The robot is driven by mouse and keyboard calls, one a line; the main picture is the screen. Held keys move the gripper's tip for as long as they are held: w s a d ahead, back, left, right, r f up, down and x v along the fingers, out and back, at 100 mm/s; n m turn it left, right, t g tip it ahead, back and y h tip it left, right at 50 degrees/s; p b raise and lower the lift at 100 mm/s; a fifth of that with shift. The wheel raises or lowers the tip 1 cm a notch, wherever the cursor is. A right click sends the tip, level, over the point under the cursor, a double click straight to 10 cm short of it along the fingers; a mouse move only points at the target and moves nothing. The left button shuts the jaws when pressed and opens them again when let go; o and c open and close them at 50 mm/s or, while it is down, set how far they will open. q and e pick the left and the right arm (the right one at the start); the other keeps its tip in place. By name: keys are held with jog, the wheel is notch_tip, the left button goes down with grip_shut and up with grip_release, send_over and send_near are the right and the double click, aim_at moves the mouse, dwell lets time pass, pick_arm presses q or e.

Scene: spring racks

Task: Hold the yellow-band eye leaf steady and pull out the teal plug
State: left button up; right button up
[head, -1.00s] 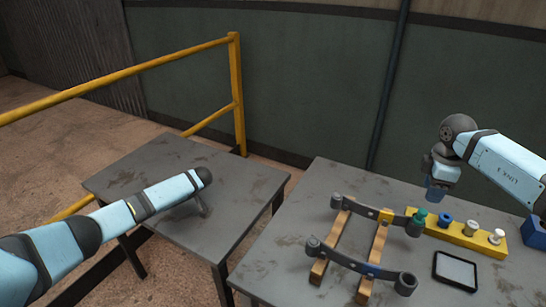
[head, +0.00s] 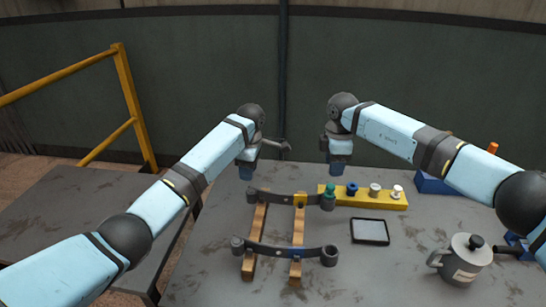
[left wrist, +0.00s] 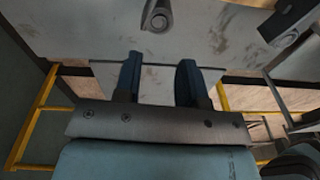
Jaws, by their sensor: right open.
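The yellow-band eye leaf (head: 275,199) is the rear dark strip across two wooden rails. Its yellow band (head: 300,201) lies right of centre. The teal plug (head: 328,192) stands upright in its right-hand eye. My left gripper (head: 246,174) is above and behind this leaf's left end, apart from it. In the left wrist view its two blue fingers (left wrist: 158,68) are apart with nothing between them. A curled grey eye (left wrist: 158,16) shows beyond them. My right gripper (head: 340,172) is open, above and behind the teal plug, not touching it.
A blue-band leaf (head: 270,251) lies in front on the rails. A yellow block (head: 375,202) with several plugs stands right of the teal plug. A black-framed tablet (head: 370,231), a grey pot (head: 462,262) and a blue bin (head: 436,182) are further right. A yellow railing (head: 128,100) is at left.

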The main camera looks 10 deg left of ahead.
pick_arm(q)
jog(key=h, duration=0.1)
send_near(273, 194)
notch_tip(273, 194, down, 10)
jog(key=shift+f, duration=0.15)
dwell(0.4)
grip_shut()
dwell(1.2)
